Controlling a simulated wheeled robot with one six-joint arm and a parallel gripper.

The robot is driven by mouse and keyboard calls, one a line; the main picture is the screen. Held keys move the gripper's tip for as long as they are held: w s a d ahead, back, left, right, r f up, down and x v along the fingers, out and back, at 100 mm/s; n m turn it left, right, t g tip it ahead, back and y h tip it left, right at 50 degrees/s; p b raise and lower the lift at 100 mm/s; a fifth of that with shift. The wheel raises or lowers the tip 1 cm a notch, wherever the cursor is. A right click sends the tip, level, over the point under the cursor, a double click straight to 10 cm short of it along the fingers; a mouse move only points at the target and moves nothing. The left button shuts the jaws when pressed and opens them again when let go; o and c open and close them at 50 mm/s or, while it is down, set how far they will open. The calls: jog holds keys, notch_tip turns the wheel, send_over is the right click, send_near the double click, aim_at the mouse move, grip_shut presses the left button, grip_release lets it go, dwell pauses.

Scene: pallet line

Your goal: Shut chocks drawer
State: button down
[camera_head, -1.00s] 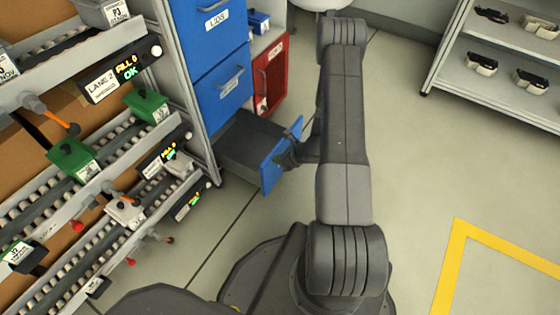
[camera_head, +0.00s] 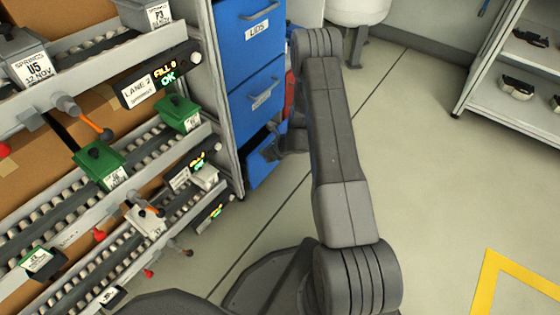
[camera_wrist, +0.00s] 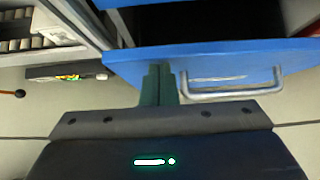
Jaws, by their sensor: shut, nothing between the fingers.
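The bottom blue drawer (camera_head: 260,172) of the cabinet is the one at my gripper; no label on it is readable. In the wrist view its blue front (camera_wrist: 225,62) and silver handle (camera_wrist: 235,88) are close, with a dark interior visible behind the top edge, so it stands at least partly open. My gripper (camera_wrist: 160,84) is shut and empty, its fingertips at the drawer front just left of the handle. They appear to touch it. In the head view my gripper (camera_head: 270,150) partly hides the drawer.
Above are a closed blue drawer (camera_head: 259,90) and the LIDS drawer (camera_head: 250,35). The roller lanes (camera_head: 130,185) with green boxes stand close on the left. A shelf (camera_head: 515,75) stands at the right. The floor right of my arm is open.

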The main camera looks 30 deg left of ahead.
jog(key=a, duration=0.6)
jog(key=shift+w+a+r, duration=0.15)
jog(key=shift+w, duration=0.15)
jog(key=shift+a, duration=0.1)
